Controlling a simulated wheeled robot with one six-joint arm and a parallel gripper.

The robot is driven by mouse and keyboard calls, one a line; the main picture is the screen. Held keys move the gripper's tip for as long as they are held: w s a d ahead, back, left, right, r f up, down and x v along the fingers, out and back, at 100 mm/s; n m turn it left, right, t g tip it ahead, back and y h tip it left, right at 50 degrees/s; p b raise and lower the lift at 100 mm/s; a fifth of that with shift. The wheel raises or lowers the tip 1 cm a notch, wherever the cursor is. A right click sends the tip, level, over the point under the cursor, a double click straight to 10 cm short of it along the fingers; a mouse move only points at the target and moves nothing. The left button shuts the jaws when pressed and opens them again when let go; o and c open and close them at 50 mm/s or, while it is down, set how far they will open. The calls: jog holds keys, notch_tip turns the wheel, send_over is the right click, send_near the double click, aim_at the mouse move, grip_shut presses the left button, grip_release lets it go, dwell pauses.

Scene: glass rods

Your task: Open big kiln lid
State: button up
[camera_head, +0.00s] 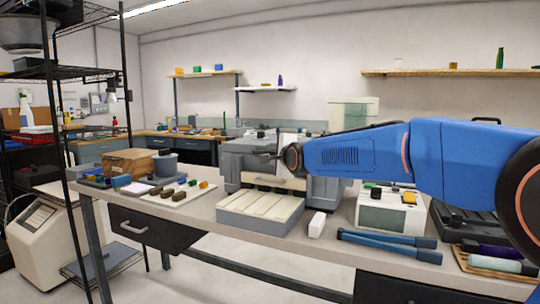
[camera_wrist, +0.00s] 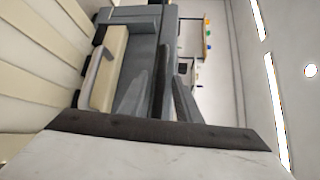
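The big kiln (camera_head: 236,165) is a grey box on the workbench, partly hidden behind my arm. Its grey lid (camera_head: 240,146) looks down. A cream strip (camera_head: 272,182) runs along the kiln's front, and it also shows in the wrist view (camera_wrist: 105,75). My gripper (camera_head: 266,155) is in front of the kiln's upper part, at about lid height. In the wrist view its two grey fingers (camera_wrist: 158,100) stand apart with a dark bar between or behind them. I cannot tell whether they touch it. Nothing is clearly gripped.
A grey tray with cream slats (camera_head: 262,208) lies before the kiln. A small white block (camera_head: 317,224), blue-handled tool (camera_head: 385,243) and white box with a green window (camera_head: 392,213) are to its right. Small coloured blocks (camera_head: 180,190) and a cardboard box (camera_head: 130,161) are left.

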jog(key=shift+w+a+f, duration=0.1)
jog(key=shift+w+a, duration=0.15)
jog(key=shift+w, duration=0.2)
grip_shut()
